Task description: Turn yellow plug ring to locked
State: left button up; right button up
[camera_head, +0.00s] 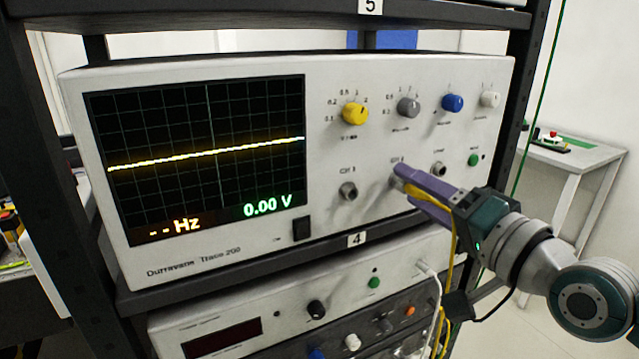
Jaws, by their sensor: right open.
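The yellow plug sits at the middle connector in the lower row of the oscilloscope's front panel (330,160). Its yellow cable (453,245) hangs down to the right. My right gripper (400,183), with purple fingers, comes in from the right with its tips at the plug. It is open, with its fingers around or beside the plug; I cannot tell if they touch it. The fingers cover most of the plug and its ring, so the ring's turn position is hidden. My left gripper is not in view.
The oscilloscope screen (200,150) shows a yellow trace. A yellow knob (355,112), grey knob (408,107) and blue knob (452,102) are above the connectors. A bare connector (348,191) lies left of the plug, another (438,169) right. A second instrument (270,300) is below.

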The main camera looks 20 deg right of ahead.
jog(key=s, duration=1)
jog(key=shift+d, duration=0.35)
